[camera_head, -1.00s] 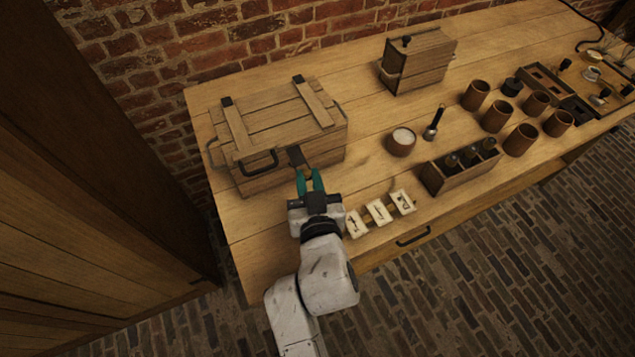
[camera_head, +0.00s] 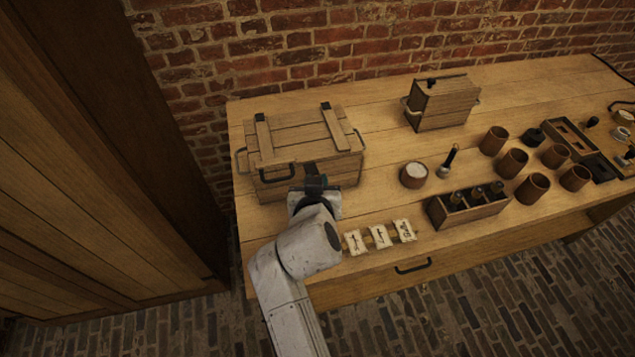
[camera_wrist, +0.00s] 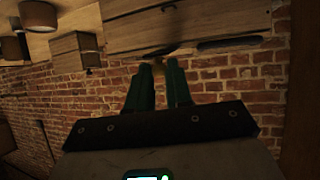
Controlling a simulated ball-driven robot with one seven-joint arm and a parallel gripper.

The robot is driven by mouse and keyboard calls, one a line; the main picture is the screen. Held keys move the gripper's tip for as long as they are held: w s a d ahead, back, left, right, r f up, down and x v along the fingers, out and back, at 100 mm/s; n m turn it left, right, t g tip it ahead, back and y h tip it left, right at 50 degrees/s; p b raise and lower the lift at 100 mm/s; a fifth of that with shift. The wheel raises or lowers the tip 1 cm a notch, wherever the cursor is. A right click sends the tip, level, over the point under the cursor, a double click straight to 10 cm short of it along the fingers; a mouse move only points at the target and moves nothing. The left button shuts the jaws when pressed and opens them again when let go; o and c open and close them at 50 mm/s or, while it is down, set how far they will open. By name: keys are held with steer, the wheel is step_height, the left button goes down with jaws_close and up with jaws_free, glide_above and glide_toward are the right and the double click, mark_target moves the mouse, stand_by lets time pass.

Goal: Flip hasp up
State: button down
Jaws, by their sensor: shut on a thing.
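The wooden chest (camera_head: 296,136) stands at the left of the bench with its lid down. The dark hasp (camera_head: 311,168) shows at the front of the chest, right of the front handle (camera_head: 277,173). My gripper (camera_head: 316,188) is at the chest's front, and its wrist hides the fingertips in the head view. In the wrist view the green fingers of my gripper (camera_wrist: 161,70) are shut with a narrow gap, reaching up to the chest (camera_wrist: 190,22). The fingers hide most of the hasp there, and its exact angle cannot be told.
Three paper cards (camera_head: 380,237) lie right of my arm. A bottle crate (camera_head: 467,206), a small bowl (camera_head: 413,175) and several brown cups (camera_head: 513,162) stand farther right. A smaller wooden box (camera_head: 441,103) is at the back. The bench between the chest and the bowl is clear.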

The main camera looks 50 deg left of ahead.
steer(key=shift+f, duration=0.1)
steer(key=c, duration=1)
jaws_free()
steer(key=b+v, duration=0.1)
steer(key=v, duration=0.9)
steer(key=shift+s+d+r, duration=0.15)
steer(key=shift+d+r, duration=0.1)
